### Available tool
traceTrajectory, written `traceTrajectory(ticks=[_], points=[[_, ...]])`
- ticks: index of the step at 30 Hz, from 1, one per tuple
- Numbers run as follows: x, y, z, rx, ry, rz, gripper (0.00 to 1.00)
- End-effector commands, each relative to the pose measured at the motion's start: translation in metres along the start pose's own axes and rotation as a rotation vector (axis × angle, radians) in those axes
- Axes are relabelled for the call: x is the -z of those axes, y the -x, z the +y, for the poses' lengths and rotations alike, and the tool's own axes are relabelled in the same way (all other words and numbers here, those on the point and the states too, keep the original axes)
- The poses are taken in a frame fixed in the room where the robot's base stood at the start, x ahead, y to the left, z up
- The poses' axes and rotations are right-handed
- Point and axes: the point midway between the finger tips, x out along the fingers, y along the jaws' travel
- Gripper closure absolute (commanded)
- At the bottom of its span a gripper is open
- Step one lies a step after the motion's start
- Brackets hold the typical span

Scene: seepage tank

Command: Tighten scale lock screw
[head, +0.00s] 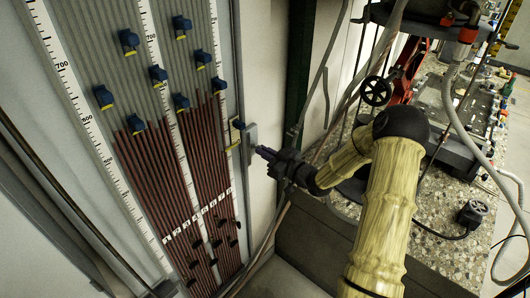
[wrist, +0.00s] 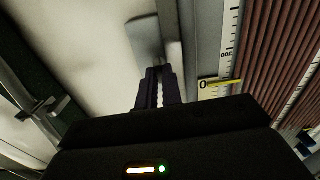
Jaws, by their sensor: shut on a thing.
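My gripper (head: 266,152) reaches in from the right to the edge of the tube board in the head view. Its dark fingers (wrist: 160,88) also show in the wrist view, close together with a thin pale strip between them. It is shut on the scale lock screw, which the fingers mostly hide. The fingertips are at a grey bracket (head: 250,140) on the board's right edge; the bracket (wrist: 147,38) is ahead of them in the wrist view. A yellow pointer (head: 236,132) sits left of the bracket; it also shows in the wrist view (wrist: 220,84), beside the white scale (wrist: 230,40).
The ribbed board carries red-brown tubes (head: 158,175) and several blue clips (head: 158,74). Hoses and a dark handwheel (head: 375,91) are behind my arm. A speckled worktop (head: 445,190) is on the right. Pale wall (wrist: 75,55) is left of the bracket in the wrist view.

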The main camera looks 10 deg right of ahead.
Motion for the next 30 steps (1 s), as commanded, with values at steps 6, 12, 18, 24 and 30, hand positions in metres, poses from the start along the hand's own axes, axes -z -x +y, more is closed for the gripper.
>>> traceTrajectory(ticks=[6, 12, 18, 24, 30], points=[[0.0008, 0.0002, 0.0006, -0.001, -0.068, 0.000, 1.00], [0.0017, 0.0001, 0.0008, 0.000, -0.191, 0.000, 1.00], [0.0018, 0.0004, 0.0017, -0.002, -0.361, -0.001, 1.00], [0.0020, 0.0004, 0.0027, -0.002, -0.552, 0.001, 1.00], [0.0013, 0.0005, 0.0033, -0.002, -0.742, 0.000, 1.00]])
